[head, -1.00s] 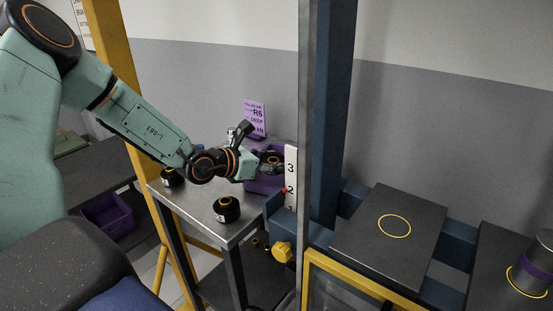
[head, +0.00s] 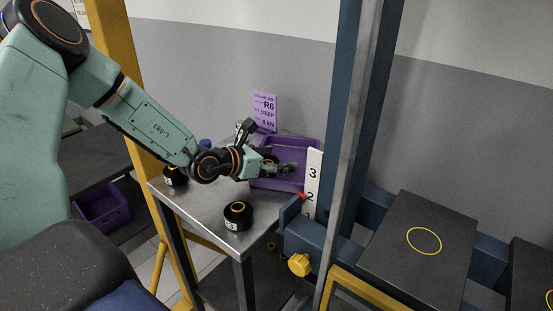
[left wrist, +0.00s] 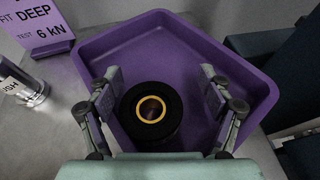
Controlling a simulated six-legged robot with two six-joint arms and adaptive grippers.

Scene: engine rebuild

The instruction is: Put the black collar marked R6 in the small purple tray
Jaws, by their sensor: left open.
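The small purple tray (head: 312,152) stands at the far right of the metal bench; it fills much of the left wrist view (left wrist: 150,28). A black collar (left wrist: 172,122) with a yellow ring around its hole is over the tray floor, between the fingers, with gaps on both sides. It seems to rest there. Its marking is not visible. My left gripper (head: 284,169) is open inside the tray's outline; its fingers also show in the left wrist view (left wrist: 160,78). My right gripper is not in view.
Other black collars sit on the bench (head: 205,212), one near the front (head: 238,216) and one at left (head: 174,176). A white numbered scale (head: 313,172) and blue post (head: 345,110) stand right of the tray.

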